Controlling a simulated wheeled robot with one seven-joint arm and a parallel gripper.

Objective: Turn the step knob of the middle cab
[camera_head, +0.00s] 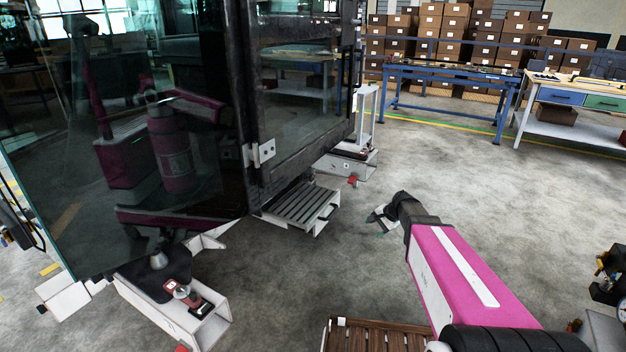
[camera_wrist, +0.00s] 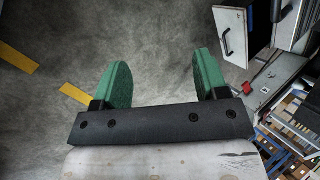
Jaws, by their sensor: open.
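A small red part (camera_head: 352,181) shows by the white trolley end behind the step. I cannot tell whether it is the step knob, nor which cab is the middle one. My gripper (camera_head: 381,222) is right of the step, apart from it, over bare floor. In the wrist view its green fingers (camera_wrist: 160,68) are spread with nothing between them.
A white trolley beam (camera_head: 165,318) with a red-and-metal fitting (camera_head: 186,293) juts out at lower left. A brown slatted platform (camera_head: 375,338) is at bottom centre. A blue table (camera_head: 450,78) and a workbench (camera_head: 570,130) stand behind. The floor right of the cab is mostly clear.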

